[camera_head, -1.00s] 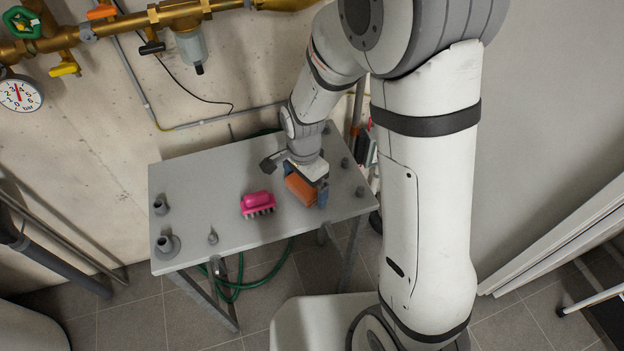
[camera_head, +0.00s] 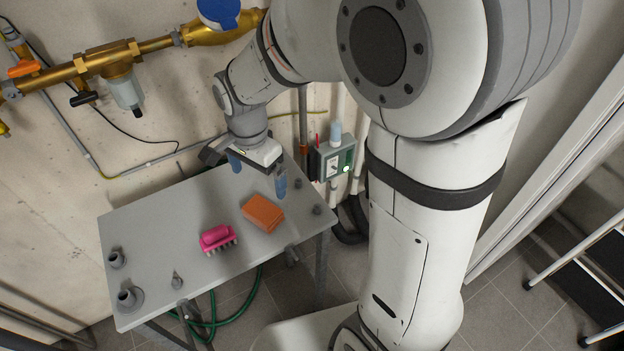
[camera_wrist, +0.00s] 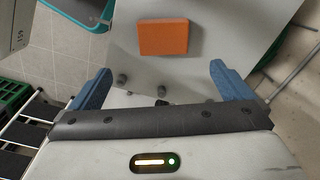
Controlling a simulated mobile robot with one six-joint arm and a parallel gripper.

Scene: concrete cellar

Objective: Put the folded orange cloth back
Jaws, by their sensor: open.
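The folded orange cloth (camera_head: 263,213) lies flat on the grey table (camera_head: 190,262), to the right of the pink brush. My gripper (camera_head: 258,178) is open and empty, raised above the back part of the table and apart from the cloth. In the wrist view the cloth (camera_wrist: 163,38) lies beyond the blue fingertips of my gripper (camera_wrist: 161,78), with nothing between them. The whole top of the cloth is visible.
A pink brush (camera_head: 217,238) lies left of the cloth. Grey pipe fittings (camera_head: 128,297) stand at the table's left end, and small ones (camera_head: 297,184) at its right edge. Brass pipes (camera_head: 110,60) run along the wall, with a socket box (camera_head: 333,163) behind the table.

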